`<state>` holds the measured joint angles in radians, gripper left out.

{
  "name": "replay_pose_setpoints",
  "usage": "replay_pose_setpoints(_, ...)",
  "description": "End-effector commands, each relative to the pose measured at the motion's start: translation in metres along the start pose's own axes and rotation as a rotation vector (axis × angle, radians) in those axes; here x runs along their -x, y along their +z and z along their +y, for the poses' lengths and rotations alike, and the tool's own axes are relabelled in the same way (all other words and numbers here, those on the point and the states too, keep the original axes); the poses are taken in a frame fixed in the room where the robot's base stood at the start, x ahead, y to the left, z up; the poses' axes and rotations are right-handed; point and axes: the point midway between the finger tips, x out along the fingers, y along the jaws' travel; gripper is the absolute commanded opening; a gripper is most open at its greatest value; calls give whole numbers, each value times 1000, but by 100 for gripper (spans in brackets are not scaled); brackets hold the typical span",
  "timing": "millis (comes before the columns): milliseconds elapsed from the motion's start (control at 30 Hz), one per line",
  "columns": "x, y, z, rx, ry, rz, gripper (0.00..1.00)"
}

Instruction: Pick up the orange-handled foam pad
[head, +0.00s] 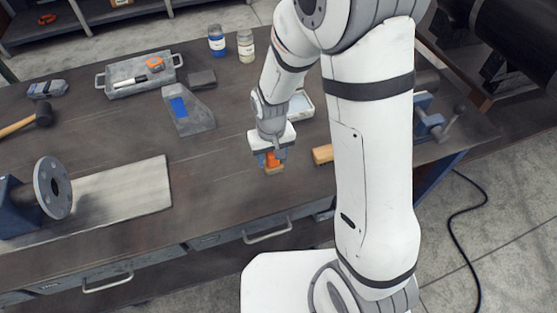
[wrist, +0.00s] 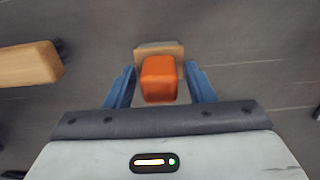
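The foam pad (head: 275,170) is tan with an orange handle (head: 272,159) on top, and it sits on the dark workbench. In the wrist view the orange handle (wrist: 159,79) lies between the two blue fingers of my gripper (wrist: 160,86), with a gap on each side. A tan edge of the pad (wrist: 160,47) shows beyond the handle. My gripper is open and directly above the pad. It hides part of the handle in the head view.
A wooden block (head: 323,154) lies right of the pad, partly behind my arm; a wooden piece (wrist: 28,65) shows left in the wrist view. A grey wedge-shaped block with a blue patch (head: 190,112) stands farther left. A flanged pipe (head: 53,187) stands at the left.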

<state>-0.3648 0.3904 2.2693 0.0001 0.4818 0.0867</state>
Motion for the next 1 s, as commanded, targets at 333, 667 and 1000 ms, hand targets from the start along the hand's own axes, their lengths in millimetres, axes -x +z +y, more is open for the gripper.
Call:
replay_pose_setpoints(333, 0, 0, 0, 1, 0, 0, 25)
replay_pose_setpoints(667, 21, -1, -1, 1, 0, 5, 2)
replay_pose_setpoints(1000, 83, -1, -1, 2, 0, 5, 2)
